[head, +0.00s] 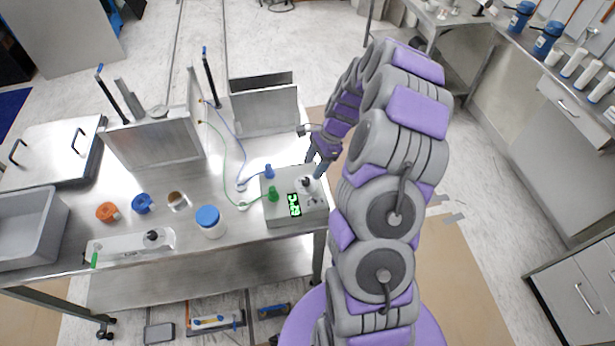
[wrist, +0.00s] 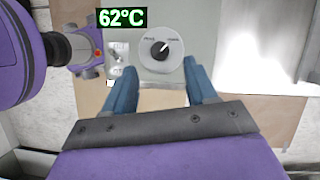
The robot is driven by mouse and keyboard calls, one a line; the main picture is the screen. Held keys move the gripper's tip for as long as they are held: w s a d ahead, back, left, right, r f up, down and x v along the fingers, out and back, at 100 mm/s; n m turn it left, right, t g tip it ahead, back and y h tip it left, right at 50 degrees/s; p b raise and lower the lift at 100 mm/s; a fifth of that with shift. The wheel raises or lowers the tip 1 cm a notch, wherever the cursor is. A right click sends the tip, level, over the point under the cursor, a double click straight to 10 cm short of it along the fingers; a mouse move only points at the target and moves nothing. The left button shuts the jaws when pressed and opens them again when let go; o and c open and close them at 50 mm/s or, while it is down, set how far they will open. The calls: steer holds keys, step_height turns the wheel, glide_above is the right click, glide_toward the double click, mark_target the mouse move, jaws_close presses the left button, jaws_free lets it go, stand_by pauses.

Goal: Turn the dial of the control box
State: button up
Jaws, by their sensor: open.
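The grey control box (head: 285,215) stands at the right end of the metal table, with a green lit display (head: 294,204). Its dial is a black knob (wrist: 160,50) on a round white plate in the wrist view, and the display (wrist: 122,17) there reads 62°C. In the head view the dial (head: 306,182) shows small near the box's far right part. My gripper (wrist: 162,82) is open, its two blue fingers apart and pointing toward the dial. The dial lies just beyond the fingertips, between their lines. Nothing shows between the fingers. In the head view my gripper (head: 316,170) is above the dial.
A white jar with a blue lid (head: 208,221) stands left of the box. Open metal lids (head: 155,140) rise behind. Small switches (wrist: 117,55) sit left of the dial.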

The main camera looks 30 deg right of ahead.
mark_target(306, 179)
steer(key=x, duration=0.6)
steer(key=c, duration=1.1)
